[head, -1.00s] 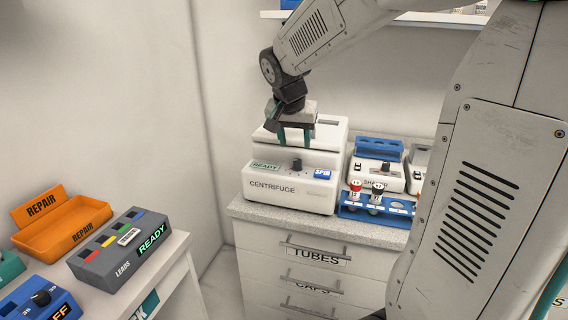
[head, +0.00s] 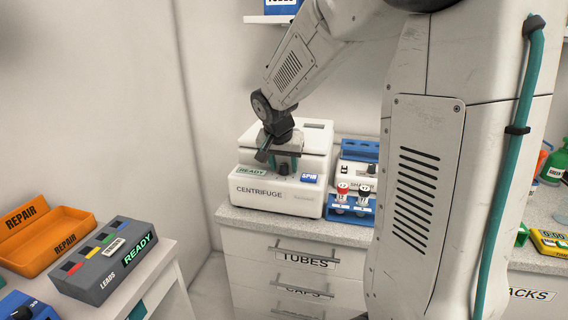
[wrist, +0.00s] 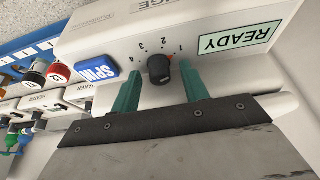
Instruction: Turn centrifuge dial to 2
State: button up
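The white centrifuge (head: 262,196) stands on the counter with a green READY display (head: 252,171) and a blue SPIN button (head: 309,178). Its dark dial (head: 283,169) is on the front panel. In the wrist view the dial (wrist: 160,68) has an orange mark on its upper right side and small numbers around it. My gripper (wrist: 160,76) is open, with one teal finger on each side of the dial. Gaps show between the fingers and the dial. In the head view my gripper (head: 284,163) is down at the front panel.
A blue rack (head: 350,209) with capped tubes stands right of the centrifuge, near a white shaker (head: 358,174). At the left are an orange REPAIR tray (head: 45,240) and a grey LEADS box (head: 105,260). Drawers are below the counter (head: 240,218).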

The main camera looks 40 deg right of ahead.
jog(key=c, duration=0.8)
jog(key=shift+n+t+y, duration=0.4)
jog(key=shift+n, duration=1.1)
jog(key=o, duration=1)
jog(key=v, duration=0.8)
jog(key=shift+f, duration=0.1)
